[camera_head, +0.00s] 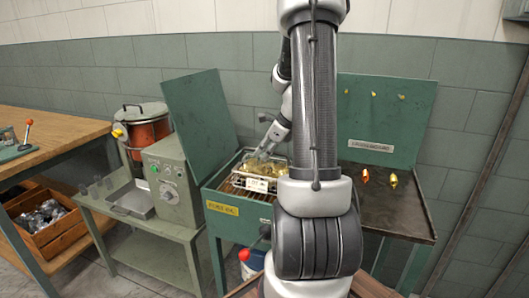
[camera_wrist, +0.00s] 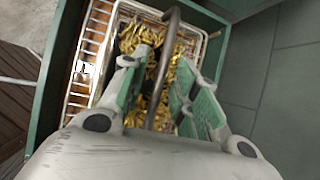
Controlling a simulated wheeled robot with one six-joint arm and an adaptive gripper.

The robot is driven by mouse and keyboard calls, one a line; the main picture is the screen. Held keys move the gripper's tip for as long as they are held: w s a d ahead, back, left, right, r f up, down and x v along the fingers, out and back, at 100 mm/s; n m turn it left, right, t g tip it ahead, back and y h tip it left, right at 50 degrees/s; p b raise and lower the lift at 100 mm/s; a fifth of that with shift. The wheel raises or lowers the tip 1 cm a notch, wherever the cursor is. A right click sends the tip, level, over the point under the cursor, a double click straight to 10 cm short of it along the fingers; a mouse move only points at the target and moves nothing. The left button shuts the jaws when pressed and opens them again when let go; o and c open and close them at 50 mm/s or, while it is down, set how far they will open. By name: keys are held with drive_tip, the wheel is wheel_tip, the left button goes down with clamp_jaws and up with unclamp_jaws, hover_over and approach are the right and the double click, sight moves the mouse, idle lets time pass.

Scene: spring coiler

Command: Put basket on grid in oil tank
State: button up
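The wire basket (camera_head: 283,185), full of gold-coloured coiled pieces and with a white tag in front, is within the green oil tank (camera_head: 240,228). It appears to rest on the grid (camera_head: 222,184); the contact under it is hidden. In the wrist view the basket's white rim (camera_wrist: 200,29) and its dark curved handle (camera_wrist: 165,62) show, with the grid bars (camera_wrist: 85,60) at left. My gripper (camera_head: 266,153) is above the basket. In the wrist view its fingers (camera_wrist: 163,85) stand apart, one on each side of the handle, with gaps visible.
The tank's green lid (camera_head: 197,110) stands open at the back left. A control box (camera_head: 175,180) and a red pot (camera_head: 147,130) stand on the left bench. A dark tray table (camera_head: 400,210) with a green back panel (camera_head: 385,110) is at right. My arm hides the middle.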

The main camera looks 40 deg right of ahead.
drive_tip(key=v, duration=1.1)
drive_tip(key=s+a+r+n+g, duration=0.1)
drive_tip(key=s+a+r+n, duration=0.2)
drive_tip(key=a+n, duration=0.3)
drive_tip(key=s+a+r+n, duration=0.2)
drive_tip(key=a+n, duration=0.4)
drive_tip(key=a, duration=0.1)
drive_tip(key=s+a+r+n+h, duration=0.1)
drive_tip(key=s+a+n+h, duration=0.1)
drive_tip(key=s+a+n, duration=0.5)
drive_tip(key=s+n, duration=0.4)
drive_tip(key=n, duration=0.6)
drive_tip(key=shift+s+g, duration=0.35)
drive_tip(key=shift+g, duration=0.05)
drive_tip(key=shift+c, duration=0.5)
